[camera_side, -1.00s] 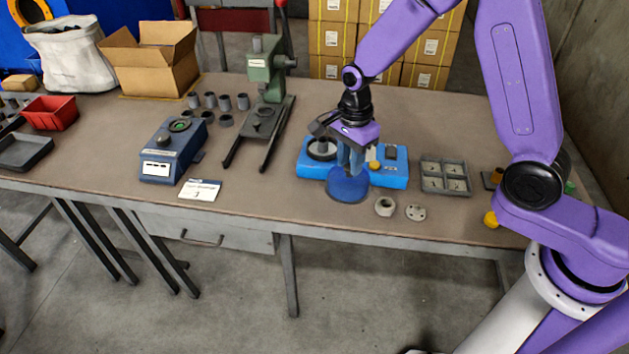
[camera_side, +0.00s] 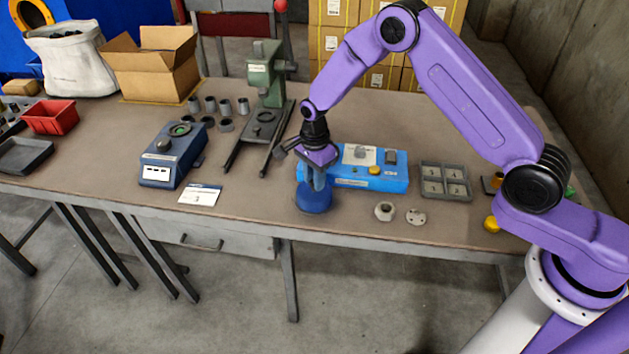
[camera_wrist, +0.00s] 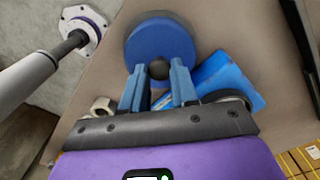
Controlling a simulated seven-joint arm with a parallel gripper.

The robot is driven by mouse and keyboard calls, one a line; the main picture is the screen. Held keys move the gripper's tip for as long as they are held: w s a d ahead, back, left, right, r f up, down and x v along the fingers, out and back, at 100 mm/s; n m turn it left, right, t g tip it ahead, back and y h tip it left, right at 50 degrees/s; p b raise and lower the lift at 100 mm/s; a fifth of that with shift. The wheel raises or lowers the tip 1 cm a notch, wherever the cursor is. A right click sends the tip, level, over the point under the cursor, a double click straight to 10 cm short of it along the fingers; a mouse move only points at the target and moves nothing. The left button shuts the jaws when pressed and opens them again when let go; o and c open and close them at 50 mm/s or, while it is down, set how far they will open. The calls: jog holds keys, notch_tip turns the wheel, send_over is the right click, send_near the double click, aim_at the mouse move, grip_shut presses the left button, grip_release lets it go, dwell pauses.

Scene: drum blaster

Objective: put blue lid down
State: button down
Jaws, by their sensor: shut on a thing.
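My gripper (camera_side: 318,180) points down over the lid, left of the blue machine's controls. In the wrist view my gripper (camera_wrist: 159,80) has its two blue fingers on either side of the knob, shut on it. I cannot tell whether the lid touches the table or hangs just above it.
The blue machine (camera_side: 398,180) stands just behind and right. A hex nut part (camera_side: 384,211) and a round disc with holes (camera_side: 416,217) lie to the right, near a divided tray (camera_side: 445,188). A green press (camera_side: 264,75) stands behind.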

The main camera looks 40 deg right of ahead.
jog(key=shift+f, duration=0.8)
jog(key=shift+f, duration=0.1)
jog(key=c, duration=0.9)
grip_release()
jog(key=shift+o, duration=0.2)
notch_tip(320, 180, up, 12)
jog(key=shift+s, duration=0.1)
